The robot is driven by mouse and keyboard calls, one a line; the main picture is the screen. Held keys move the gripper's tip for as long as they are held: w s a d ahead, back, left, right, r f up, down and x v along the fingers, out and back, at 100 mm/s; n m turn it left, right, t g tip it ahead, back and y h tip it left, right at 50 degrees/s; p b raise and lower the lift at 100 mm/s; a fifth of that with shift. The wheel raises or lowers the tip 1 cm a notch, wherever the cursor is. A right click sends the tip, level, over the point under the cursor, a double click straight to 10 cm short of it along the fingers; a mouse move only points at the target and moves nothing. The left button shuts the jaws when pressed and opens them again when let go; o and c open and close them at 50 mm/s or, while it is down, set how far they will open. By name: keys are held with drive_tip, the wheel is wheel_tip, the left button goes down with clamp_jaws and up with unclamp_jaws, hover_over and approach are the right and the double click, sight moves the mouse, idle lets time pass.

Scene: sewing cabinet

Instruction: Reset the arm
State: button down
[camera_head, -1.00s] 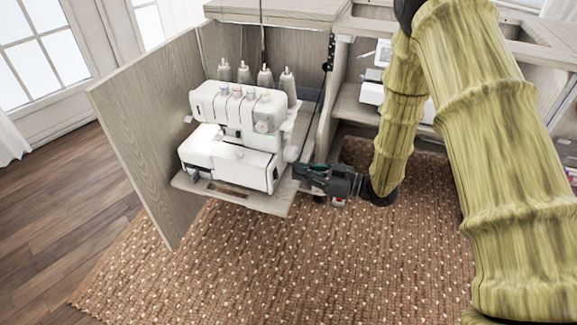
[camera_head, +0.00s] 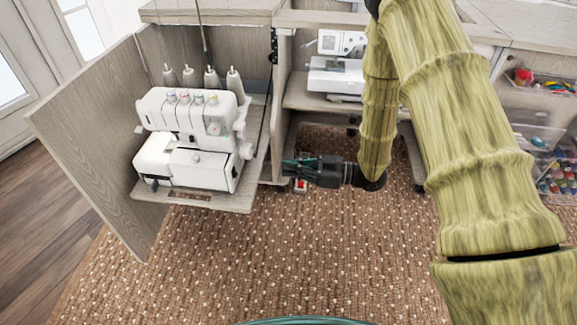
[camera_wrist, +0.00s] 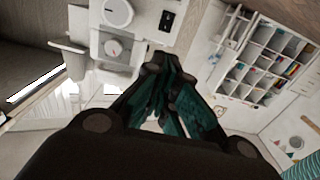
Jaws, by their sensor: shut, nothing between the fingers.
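My gripper (camera_head: 300,170) is in the middle of the head view, below and to the right of the white serger (camera_head: 192,140). It points left, is shut and holds nothing. In the wrist view my gripper's dark green fingers (camera_wrist: 165,90) come together. My arm, in a greenish-yellow sleeve, comes down from the top right. The serger stands on a shelf (camera_head: 225,198) in the open cabinet. A gap seems to lie between the fingertips and the shelf's right edge, though depth is hard to judge.
The open wooden door (camera_head: 95,145) stands left of the serger. A white sewing machine (camera_head: 335,78) sits on a shelf behind my arm. Clear bins (camera_head: 555,180) with colourful items are at the far right. The brown rug (camera_head: 290,260) is clear in front.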

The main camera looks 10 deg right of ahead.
drive_tip(key=s+d+f+m+t+h, duration=0.15)
drive_tip(key=s+f+m+h, duration=0.3)
drive_tip(key=f, duration=0.55)
drive_tip(key=s+d+f+m+t+h, duration=0.15)
drive_tip(key=s+f+m+h, duration=0.35)
drive_tip(key=f, duration=0.5)
drive_tip(key=s+d+f+m+g+h, duration=0.2)
drive_tip(key=s+f+g+h, duration=0.1)
drive_tip(key=s, duration=0.6)
drive_tip(key=s+d+f+m+g+h, duration=0.2)
drive_tip(key=s+d+g, duration=0.1)
drive_tip(key=s, duration=0.5)
drive_tip(key=s+d+f+m+g+h, duration=0.1)
drive_tip(key=s+d+f+g+h, duration=0.15)
drive_tip(key=s, duration=0.65)
wheel_tip(320, 180, up, 37)
drive_tip(key=p, duration=3.7)
drive_tip(key=shift+w+a+f, duration=0.15)
drive_tip(key=shift+a, duration=0.2)
